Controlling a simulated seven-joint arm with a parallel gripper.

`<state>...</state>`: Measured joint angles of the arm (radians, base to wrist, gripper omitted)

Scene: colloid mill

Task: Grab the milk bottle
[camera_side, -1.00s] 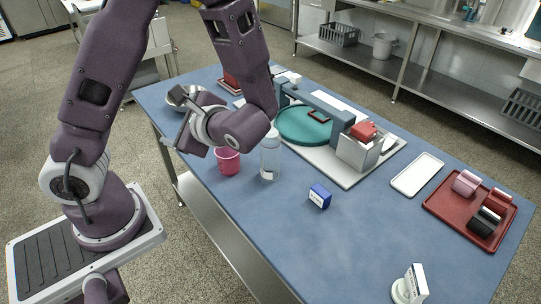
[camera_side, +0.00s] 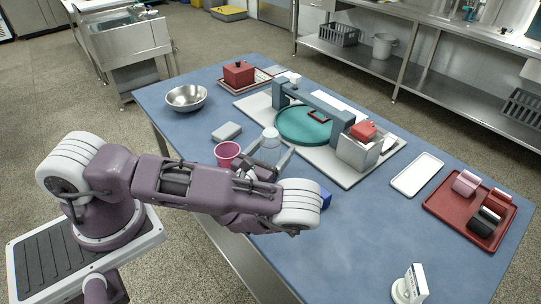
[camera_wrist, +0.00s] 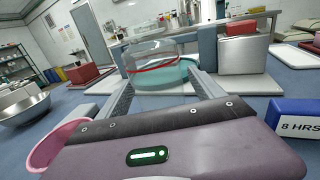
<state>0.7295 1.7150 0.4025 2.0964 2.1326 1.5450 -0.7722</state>
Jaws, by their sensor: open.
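The milk bottle is clear, with a white cap (camera_side: 270,133), and stands on the blue table. In the side view its lower body is hidden by my gripper (camera_side: 270,158). My gripper is low and level, its two fingers open, one on each side of the bottle. In the wrist view the clear bottle (camera_wrist: 150,58) with a red line around it shows ahead between the fingertips (camera_wrist: 160,80). I cannot tell whether either finger touches it.
A pink cup (camera_side: 227,152) stands left of the bottle; a blue box (camera_side: 325,198) is to the right, partly behind my arm. A grey block (camera_side: 226,131) lies beyond the cup. The machine with a teal disc (camera_side: 300,126) is behind the bottle.

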